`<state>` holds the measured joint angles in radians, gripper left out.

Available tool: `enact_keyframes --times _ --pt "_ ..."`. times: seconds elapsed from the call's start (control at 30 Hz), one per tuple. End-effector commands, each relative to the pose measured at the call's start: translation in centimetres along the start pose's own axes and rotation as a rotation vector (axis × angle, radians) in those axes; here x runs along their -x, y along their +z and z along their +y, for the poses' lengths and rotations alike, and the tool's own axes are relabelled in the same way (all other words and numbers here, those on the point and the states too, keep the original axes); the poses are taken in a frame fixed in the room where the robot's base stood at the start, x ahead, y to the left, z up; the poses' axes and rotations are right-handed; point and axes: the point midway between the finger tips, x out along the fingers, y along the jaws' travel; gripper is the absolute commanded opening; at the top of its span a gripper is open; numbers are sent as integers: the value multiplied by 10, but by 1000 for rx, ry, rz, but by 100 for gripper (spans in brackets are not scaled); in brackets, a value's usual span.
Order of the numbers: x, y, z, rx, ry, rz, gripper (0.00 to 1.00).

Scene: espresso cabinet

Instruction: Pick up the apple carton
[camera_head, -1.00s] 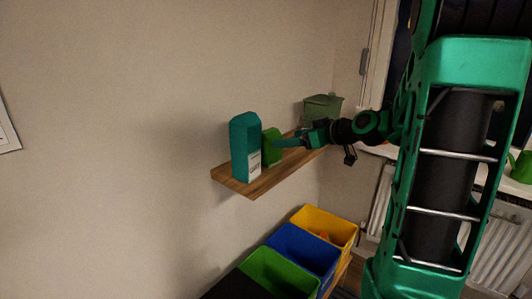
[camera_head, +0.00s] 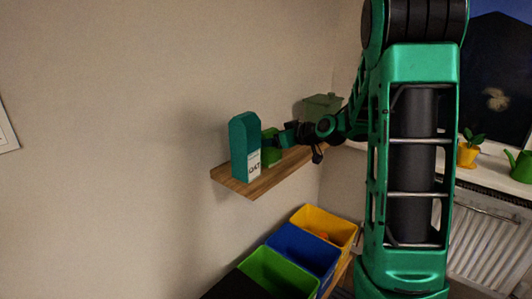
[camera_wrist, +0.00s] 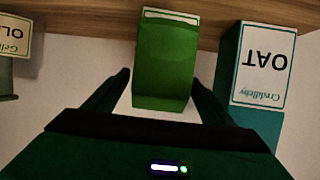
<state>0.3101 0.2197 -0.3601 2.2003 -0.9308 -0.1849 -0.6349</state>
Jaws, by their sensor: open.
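A green carton, which I take to be the apple carton (camera_head: 269,148), stands on the wooden shelf; its label text is not visible. In the wrist view the green carton (camera_wrist: 165,62) sits between my two open fingers. My gripper (camera_wrist: 162,82) is open, with a finger to each side of the carton and a gap visible on the left. In the head view my gripper (camera_head: 283,137) reaches the carton from the right and partly hides it.
A teal oat carton (camera_head: 245,148) stands close beside the green one, near my finger in the wrist view (camera_wrist: 262,65). A dull green lidded container (camera_head: 322,106) is farther back on the wooden shelf (camera_head: 252,187). Yellow, blue and green bins (camera_head: 303,250) stand below.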

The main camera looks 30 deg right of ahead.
Motion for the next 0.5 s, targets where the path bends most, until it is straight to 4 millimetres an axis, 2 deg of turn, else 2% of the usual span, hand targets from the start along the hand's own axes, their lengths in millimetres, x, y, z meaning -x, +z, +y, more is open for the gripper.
enact_keyframes --times 0.17,0.2,0.37,0.5 --pt "-1 0 0 0 0 1 77" --pt "-1 0 0 0 0 1 72" --pt "0 0 0 0 0 1 34" --pt "0 0 0 0 0 1 32"
